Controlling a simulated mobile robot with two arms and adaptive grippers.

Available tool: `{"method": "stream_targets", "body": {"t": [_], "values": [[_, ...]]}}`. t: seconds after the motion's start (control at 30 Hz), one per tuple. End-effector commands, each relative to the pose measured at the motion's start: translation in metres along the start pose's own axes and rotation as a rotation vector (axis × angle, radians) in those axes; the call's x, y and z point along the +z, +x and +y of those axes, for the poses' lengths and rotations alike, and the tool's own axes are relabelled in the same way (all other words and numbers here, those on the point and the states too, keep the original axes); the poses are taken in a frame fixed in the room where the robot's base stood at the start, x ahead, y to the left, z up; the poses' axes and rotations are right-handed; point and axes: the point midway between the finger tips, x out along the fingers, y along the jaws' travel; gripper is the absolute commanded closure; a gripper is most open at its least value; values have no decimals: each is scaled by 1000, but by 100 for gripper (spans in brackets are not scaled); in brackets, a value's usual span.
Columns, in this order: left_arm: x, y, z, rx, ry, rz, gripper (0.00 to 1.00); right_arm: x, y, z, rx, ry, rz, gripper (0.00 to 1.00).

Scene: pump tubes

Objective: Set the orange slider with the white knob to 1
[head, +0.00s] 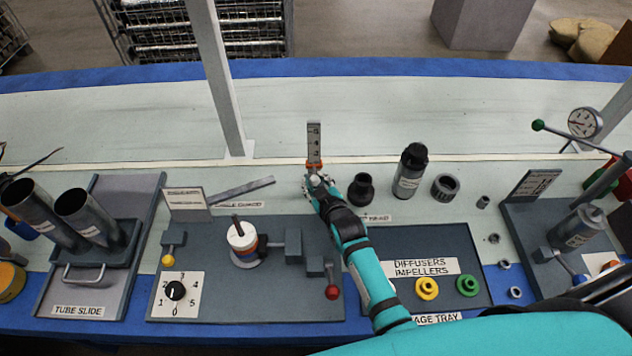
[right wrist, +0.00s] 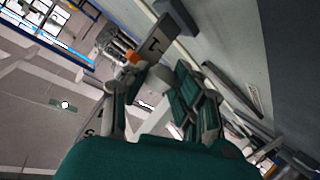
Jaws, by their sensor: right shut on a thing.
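The upright grey scale post (head: 313,139) stands at the middle of the bench, with small numbers down its face. The orange slider (head: 313,165) sits low on the visible part of the post, just above my gripper. The higher numbers show above it; the exact reading is too small to tell. My right gripper (head: 316,181) is shut at the knob in front of the slider; its fingers mostly hide the white knob. In the right wrist view the orange slider (right wrist: 132,57) shows on the post (right wrist: 153,45), just beyond the fingertips. My left gripper is not in view.
A dark fitting (head: 361,190) and a black-topped bottle (head: 410,170) stand right of my gripper. A board with a dial (head: 175,291) and a red-knobbed lever (head: 332,292) lies to the front left. A tray (head: 455,240) lies under my right arm. The bench behind the post is clear.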

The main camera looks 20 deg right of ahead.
Motion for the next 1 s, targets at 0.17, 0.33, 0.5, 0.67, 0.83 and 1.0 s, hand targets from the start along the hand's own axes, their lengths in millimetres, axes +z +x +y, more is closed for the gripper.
{"method": "stream_targets", "body": {"t": [0.17, 0.33, 0.5, 0.67, 0.83, 1.0], "values": [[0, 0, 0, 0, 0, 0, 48, 0, 0, 0, 0, 0, 0, 100], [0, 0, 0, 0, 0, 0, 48, 0, 0, 0, 0, 0, 0, 100], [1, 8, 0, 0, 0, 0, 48, 11, 4, -5, -1, 0, -1, 100], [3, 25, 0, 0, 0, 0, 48, 34, 14, -15, -1, 0, 0, 100], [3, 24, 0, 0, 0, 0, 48, 36, 15, -16, -2, 0, -2, 100], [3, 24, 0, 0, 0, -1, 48, 37, 14, -17, -3, 0, -5, 72]]}}
